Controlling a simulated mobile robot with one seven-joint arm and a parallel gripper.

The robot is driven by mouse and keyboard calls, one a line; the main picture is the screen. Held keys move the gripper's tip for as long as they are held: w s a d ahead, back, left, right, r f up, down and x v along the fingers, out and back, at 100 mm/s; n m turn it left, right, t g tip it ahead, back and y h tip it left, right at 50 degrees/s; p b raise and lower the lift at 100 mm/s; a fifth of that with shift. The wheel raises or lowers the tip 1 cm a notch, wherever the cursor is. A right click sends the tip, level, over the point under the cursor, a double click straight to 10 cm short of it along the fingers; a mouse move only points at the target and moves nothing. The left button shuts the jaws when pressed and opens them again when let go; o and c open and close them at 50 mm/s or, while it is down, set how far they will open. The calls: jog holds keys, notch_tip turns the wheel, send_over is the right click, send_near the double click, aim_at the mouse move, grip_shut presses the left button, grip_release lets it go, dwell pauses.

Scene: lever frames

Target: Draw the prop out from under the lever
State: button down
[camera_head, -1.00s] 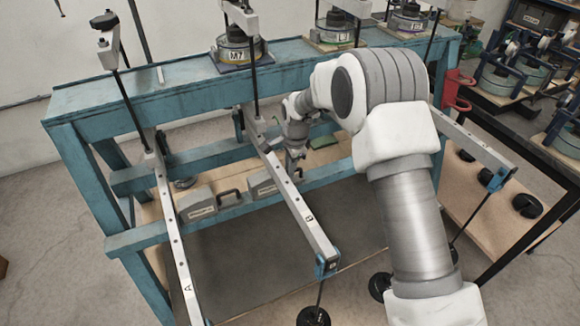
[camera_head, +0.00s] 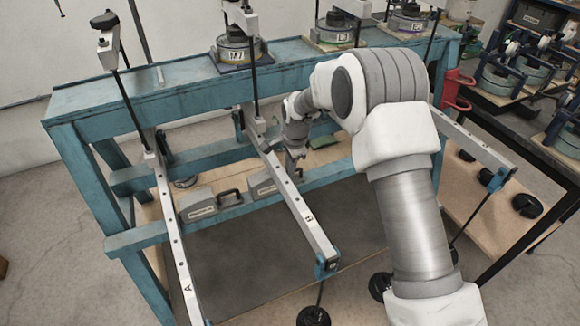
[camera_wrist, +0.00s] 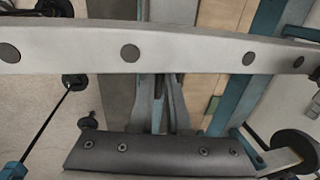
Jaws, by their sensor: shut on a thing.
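Lever B (camera_head: 300,208) is a pale grey bar with holes, running from the blue bench toward the front. A grey block-shaped prop (camera_head: 262,187) lies low beside and partly behind it. My gripper (camera_head: 293,163) is low at the right side of lever B, at the handle end of this prop. In the wrist view, my gripper (camera_wrist: 160,92) is shut with a thin dark piece between its fingers, seemingly the prop's handle. The lever bar (camera_wrist: 190,50) crosses in front of the fingertips there, so the grip is partly hidden.
Lever A (camera_head: 172,240) runs alongside at the left, with another grey block (camera_head: 197,206) with a black handle near it. The blue bench (camera_head: 160,88) carries round weights. Another lever (camera_head: 470,145) is at the right. Dark floor matting (camera_head: 250,250) is clear.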

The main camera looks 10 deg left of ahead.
jog(key=w+d, duration=0.2)
jog(key=w+d+b, duration=0.1)
jog(key=w+d, duration=0.1)
jog(key=d, duration=0.1)
jog(key=w+d, duration=0.2)
jog(key=shift+d, duration=0.4)
jog(key=shift+w+d, duration=0.2)
jog(key=shift+d, duration=0.15)
jog(key=c, duration=0.9)
grip_release()
jog(key=shift+s+r, duration=0.1)
jog(key=shift+r, duration=0.4)
jog(key=s+r, duration=0.1)
jog(key=r, duration=0.4)
jog(key=d+r, duration=0.1)
jog(key=r, duration=0.4)
jog(key=s+d+r, duration=0.1)
jog(key=r, duration=0.5)
jog(key=shift+s, duration=0.3)
